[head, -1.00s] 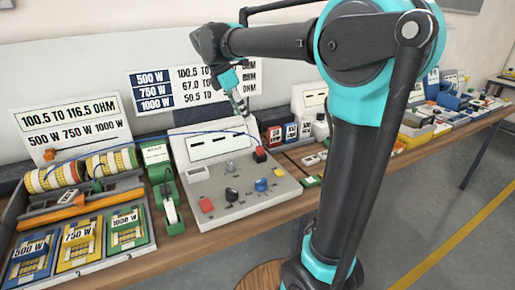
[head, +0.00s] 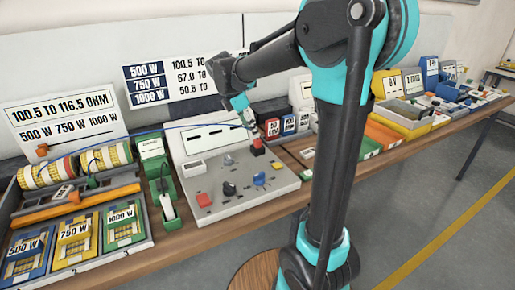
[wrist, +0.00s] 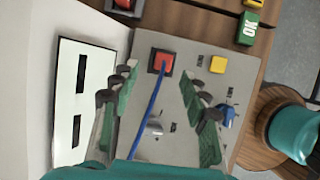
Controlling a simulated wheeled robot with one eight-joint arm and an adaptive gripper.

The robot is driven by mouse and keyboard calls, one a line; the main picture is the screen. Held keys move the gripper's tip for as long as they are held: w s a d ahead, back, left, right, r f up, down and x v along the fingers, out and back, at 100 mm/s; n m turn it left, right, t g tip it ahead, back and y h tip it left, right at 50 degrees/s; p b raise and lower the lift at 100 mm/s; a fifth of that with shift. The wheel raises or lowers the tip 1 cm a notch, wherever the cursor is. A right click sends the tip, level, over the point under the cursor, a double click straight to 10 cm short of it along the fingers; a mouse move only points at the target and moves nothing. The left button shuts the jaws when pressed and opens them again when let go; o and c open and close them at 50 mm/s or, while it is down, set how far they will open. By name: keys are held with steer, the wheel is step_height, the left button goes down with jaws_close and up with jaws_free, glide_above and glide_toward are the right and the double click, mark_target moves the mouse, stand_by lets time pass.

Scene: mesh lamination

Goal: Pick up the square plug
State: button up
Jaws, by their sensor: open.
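The square plug (wrist: 161,60) is a red block with a dark square surround, and a blue cable runs from it. It sits on the grey test panel (wrist: 240,75). In the head view the plug (head: 258,149) is at the panel's back right corner. My gripper (wrist: 157,86) is open, with green fingers and dark tips on either side of the plug's line in the wrist view. In the head view my gripper (head: 251,124) hangs just above the plug. It looks empty; the exact gap to the plug is hard to tell.
A blue knob (head: 260,179) and a red button (head: 204,200) stand on the panel. The panel's white upright back (head: 205,140) rises close beside the gripper. The blue cable (wrist: 151,112) crosses between the fingers.

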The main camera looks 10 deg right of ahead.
mark_target(257, 139)
steer(key=shift+s+x, duration=0.2)
steer(key=shift+x, duration=2.4)
steer(key=shift+d, duration=0.1)
jaws_close()
